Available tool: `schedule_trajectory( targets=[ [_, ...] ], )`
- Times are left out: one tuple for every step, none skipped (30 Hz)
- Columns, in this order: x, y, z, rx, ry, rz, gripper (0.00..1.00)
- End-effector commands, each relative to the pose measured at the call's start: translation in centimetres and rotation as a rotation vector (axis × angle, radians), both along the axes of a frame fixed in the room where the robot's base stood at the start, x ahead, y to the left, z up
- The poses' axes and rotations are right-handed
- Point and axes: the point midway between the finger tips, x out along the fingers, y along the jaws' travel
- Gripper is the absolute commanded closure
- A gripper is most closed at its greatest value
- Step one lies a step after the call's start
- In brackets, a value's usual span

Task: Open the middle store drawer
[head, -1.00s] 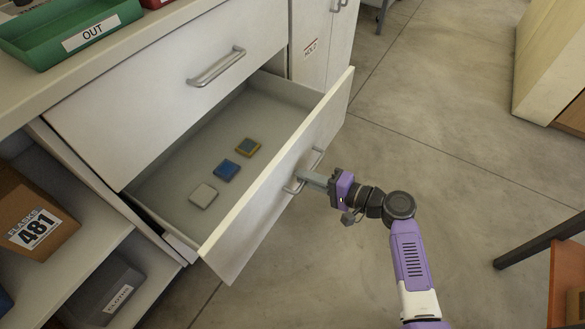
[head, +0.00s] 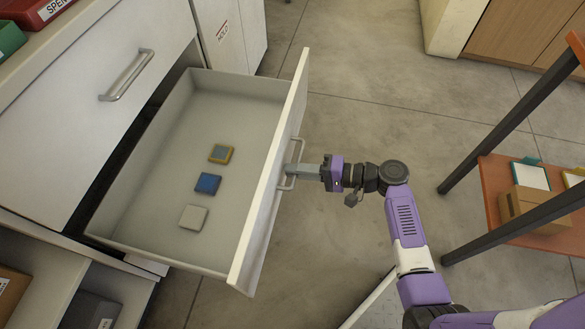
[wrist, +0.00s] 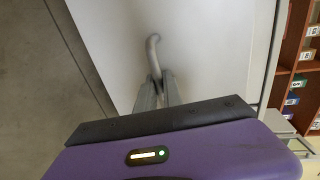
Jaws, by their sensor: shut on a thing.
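The middle store drawer (head: 270,190) stands pulled well out of the white cabinet. Its inside shows three small flat square items: a yellow-edged one (head: 221,154), a blue one (head: 208,183) and a pale one (head: 193,217). My gripper (head: 292,170) is shut on the drawer's bar handle (head: 291,182) at the outer side of the front panel. In the wrist view the fingers (wrist: 157,88) close on the handle (wrist: 152,50), whose lower part they hide.
A closed drawer with a bar handle (head: 127,75) is above. An orange-shelved rack (head: 495,200) with dark legs stands at the right, holding a cardboard box (head: 530,210). Open grey floor (head: 370,90) lies beyond the drawer front.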

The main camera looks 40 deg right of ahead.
Motion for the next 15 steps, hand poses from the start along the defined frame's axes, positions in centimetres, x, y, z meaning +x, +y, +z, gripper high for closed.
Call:
schedule_trajectory(
  targets=[
    [-0.06, 0.06, -0.12, 0.0, 0.002, 0.002, 1.0],
    [-0.05, 0.06, -0.12, 0.0, 0.002, 0.002, 1.0],
    [-0.05, 0.06, -0.12, 0.0, 0.002, 0.002, 1.0],
    [-0.05, 0.06, -0.12, 0.0, 0.002, 0.002, 1.0],
    [-0.04, 0.07, -0.12, 0.0, 0.002, 0.002, 0.87],
    [-0.04, 0.07, -0.12, 0.0, 0.002, 0.002, 0.81],
    [-0.04, 0.06, -0.11, 0.0, 0.002, 0.002, 0.81],
    [-0.03, 0.06, -0.1, 0.0, 0.002, 0.001, 0.81],
    [-0.03, 0.05, -0.09, 0.0, 0.002, 0.001, 0.81],
    [-0.02, 0.05, -0.08, 0.0, 0.002, 0.001, 0.81],
    [-0.02, 0.05, -0.07, 0.0, 0.002, 0.001, 0.81],
    [-0.01, 0.04, -0.06, 0.0, 0.002, 0.001, 0.81],
    [0.0, 0.04, -0.06, 0.0, 0.002, 0.001, 0.81],
    [0.0, 0.04, -0.05, 0.0, 0.002, 0.001, 0.81],
    [-0.04, 0.0, -0.02, 0.0, 0.001, 0.0, 0.81]
  ],
)
